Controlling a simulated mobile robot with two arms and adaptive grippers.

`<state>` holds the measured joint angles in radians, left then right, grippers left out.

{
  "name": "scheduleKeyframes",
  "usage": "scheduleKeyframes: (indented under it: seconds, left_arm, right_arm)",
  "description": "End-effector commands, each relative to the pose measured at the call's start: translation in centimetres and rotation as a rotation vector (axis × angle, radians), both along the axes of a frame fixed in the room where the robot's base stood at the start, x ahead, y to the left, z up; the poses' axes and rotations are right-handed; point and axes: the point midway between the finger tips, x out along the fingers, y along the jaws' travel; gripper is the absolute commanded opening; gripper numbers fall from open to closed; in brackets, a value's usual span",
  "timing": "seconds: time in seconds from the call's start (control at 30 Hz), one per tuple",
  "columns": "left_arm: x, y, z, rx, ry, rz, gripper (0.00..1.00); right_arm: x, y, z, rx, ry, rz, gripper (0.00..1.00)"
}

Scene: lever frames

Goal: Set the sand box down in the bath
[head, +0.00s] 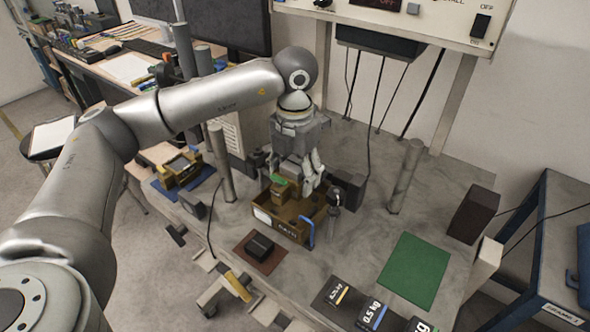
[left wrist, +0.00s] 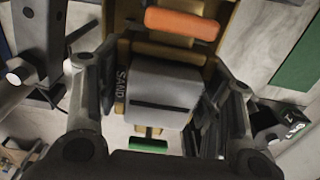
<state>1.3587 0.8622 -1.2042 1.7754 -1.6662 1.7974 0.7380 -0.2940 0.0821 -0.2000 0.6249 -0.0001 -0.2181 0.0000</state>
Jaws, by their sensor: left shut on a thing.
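My right gripper is not in view.
A black block on a brown mat (head: 258,252) lies in front of the bath. Grey posts (head: 221,164) (head: 405,178) stand on both sides. A control panel (head: 400,18) hangs above the back.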

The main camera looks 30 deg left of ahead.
Motion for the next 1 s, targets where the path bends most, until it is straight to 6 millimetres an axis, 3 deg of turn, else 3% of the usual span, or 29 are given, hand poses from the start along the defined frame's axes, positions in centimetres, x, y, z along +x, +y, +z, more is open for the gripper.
scheduleKeyframes:
  seconds: [1.0]
  left_arm:
    - [0.1, 0.0, -5.1, -0.002, -0.006, 0.000, 0.26]
  right_arm:
    - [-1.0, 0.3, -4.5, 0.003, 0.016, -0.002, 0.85]
